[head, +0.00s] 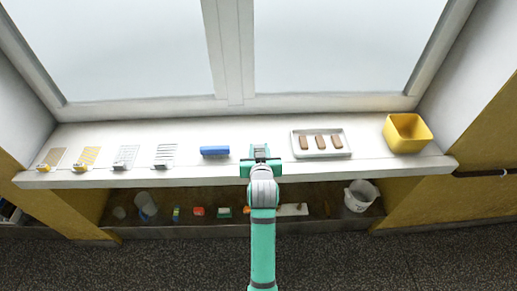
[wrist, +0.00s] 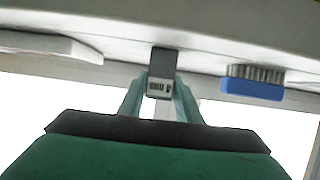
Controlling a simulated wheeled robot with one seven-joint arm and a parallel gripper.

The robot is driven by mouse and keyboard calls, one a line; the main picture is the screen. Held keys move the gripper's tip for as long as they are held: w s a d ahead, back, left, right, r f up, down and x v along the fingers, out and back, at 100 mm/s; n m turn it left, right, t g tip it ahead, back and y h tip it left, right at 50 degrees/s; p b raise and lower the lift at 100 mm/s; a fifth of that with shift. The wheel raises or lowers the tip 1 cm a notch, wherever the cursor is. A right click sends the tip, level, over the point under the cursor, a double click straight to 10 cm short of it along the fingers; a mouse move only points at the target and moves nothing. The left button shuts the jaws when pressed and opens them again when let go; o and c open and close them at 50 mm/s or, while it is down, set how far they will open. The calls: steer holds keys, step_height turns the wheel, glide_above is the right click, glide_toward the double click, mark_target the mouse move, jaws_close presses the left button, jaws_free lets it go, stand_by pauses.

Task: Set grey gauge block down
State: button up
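The grey gauge block (wrist: 164,62) is between the two fingertips of my gripper (wrist: 162,88) in the wrist view, with a dark marking on its pale end face. The fingers are closed against its sides. In the head view my gripper (head: 260,163) is over the front part of the white sill (head: 235,175), and the grey block (head: 259,149) shows just beyond the fingers. It is between the blue brush and the white tray. I cannot tell whether the block touches the sill.
The blue brush (head: 215,151) lies left of my gripper. The white tray (head: 347,151) with brown bars and a yellow bin (head: 407,133) are to the right. Several mesh pieces, one a wire grid (head: 126,156), lie left. A lower shelf holds a white bucket (head: 361,196).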

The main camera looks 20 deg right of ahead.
steer(key=o, duration=0.3)
